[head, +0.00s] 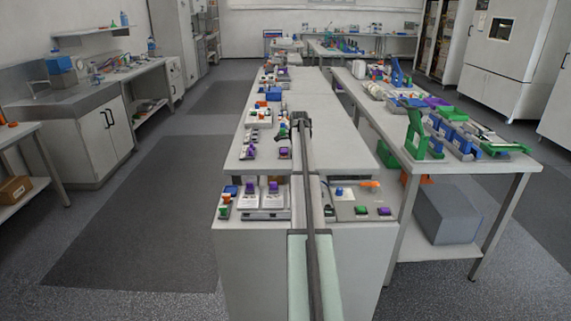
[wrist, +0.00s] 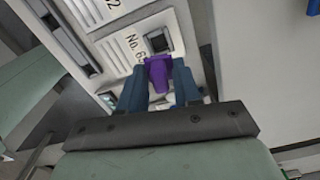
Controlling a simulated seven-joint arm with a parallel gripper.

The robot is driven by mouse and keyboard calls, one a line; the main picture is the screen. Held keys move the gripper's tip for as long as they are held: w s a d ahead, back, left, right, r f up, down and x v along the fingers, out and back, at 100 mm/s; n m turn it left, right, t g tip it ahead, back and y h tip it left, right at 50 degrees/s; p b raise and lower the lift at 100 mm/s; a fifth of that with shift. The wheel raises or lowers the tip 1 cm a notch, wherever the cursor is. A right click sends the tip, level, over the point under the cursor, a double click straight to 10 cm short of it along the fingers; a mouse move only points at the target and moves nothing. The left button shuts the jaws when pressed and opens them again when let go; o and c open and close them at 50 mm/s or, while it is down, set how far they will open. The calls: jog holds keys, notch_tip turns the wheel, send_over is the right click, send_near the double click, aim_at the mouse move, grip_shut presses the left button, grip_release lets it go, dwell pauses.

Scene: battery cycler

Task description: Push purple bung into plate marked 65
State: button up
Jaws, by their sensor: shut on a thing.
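My gripper (wrist: 160,82) is shut on the purple bung (wrist: 158,72) in the wrist view, with one blue finger on each side of it. The bung's far end is close to a dark square socket (wrist: 158,42) in the pale plate marked No. 65 (wrist: 132,45). The socket looks empty, and the bung lies just below it in the picture. I cannot tell whether the bung touches the plate. In the head view the end of my arm is small and dark over the long bench, and the held bung cannot be made out.
A neighbouring plate (wrist: 95,12) with a number ending in 2 lies to the upper left. In the head view, two white plates with purple pieces (head: 250,188) stand at the bench's near left. A grey panel with coloured pieces (head: 361,211) is at the near right. The bench middle (head: 310,105) is mostly clear.

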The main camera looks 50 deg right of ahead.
jog(key=shift+n, duration=1.1)
jog(key=shift+f, duration=0.15)
jog(key=shift+f, duration=3.35)
jog(key=shift+f, duration=0.2)
jog(key=o, duration=1.1)
notch_tip(320, 180, up, 14)
jog(key=shift+f, duration=0.1)
jog(key=shift+a, duration=0.1)
